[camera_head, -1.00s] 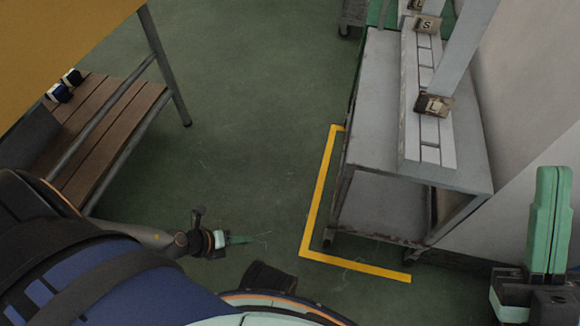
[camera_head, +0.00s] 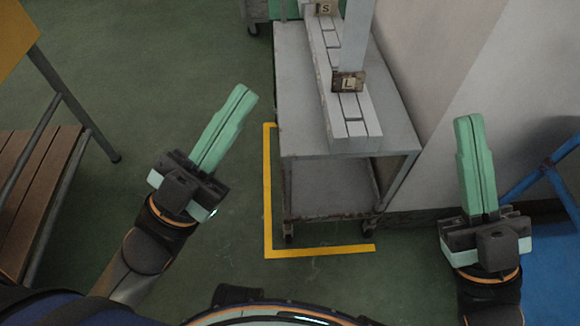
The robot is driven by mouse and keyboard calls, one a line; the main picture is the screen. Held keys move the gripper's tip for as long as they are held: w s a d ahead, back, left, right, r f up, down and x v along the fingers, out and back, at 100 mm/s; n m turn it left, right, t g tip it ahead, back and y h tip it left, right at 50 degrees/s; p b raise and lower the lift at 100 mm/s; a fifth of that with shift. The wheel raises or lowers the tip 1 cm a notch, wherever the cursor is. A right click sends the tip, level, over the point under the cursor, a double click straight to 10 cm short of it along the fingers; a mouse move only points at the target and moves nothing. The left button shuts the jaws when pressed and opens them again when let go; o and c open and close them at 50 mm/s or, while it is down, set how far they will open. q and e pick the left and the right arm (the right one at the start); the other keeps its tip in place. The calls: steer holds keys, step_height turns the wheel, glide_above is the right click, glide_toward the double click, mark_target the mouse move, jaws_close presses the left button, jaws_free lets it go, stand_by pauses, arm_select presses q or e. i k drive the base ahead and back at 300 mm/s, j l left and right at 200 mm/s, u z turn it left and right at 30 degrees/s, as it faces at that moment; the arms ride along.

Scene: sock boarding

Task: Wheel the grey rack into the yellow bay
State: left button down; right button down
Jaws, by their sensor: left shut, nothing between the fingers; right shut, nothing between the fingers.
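The grey rack (camera_head: 292,90) is a wheeled frame with a flat top and a lower shelf, in the upper middle of the head view. The yellow bay is marked by an L-shaped floor line (camera_head: 268,190) along the rack's left and near sides. The rack's near-left wheel is on the floor inside the line's corner. My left gripper (camera_head: 243,92) is shut and empty, left of the rack and apart from it in the picture. My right gripper (camera_head: 467,122) is shut and empty, right of the rack, in front of the wall.
A wooden-slatted bench (camera_head: 35,190) is at left. A pale wall (camera_head: 450,60) runs behind the rack's right side. A blue frame (camera_head: 535,180) stands at right. Green floor is open between bench and rack.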

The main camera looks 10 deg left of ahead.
mark_target(327, 140)
steer(key=j+z, duration=0.15)
steer(key=z, duration=1.15)
steer(key=j+z, duration=0.5)
steer(key=k+j+z, duration=0.1)
steer(key=j+z, duration=0.15)
steer(key=z, duration=0.2)
steer(key=k+j+z, duration=0.25)
steer(key=j, duration=0.15)
steer(key=k+j+z, duration=0.3)
steer(key=k+j, duration=0.25)
steer(key=j, duration=0.2)
steer(key=k+j+z, duration=0.15)
steer(key=j, duration=0.3)
steer(key=l, duration=0.35)
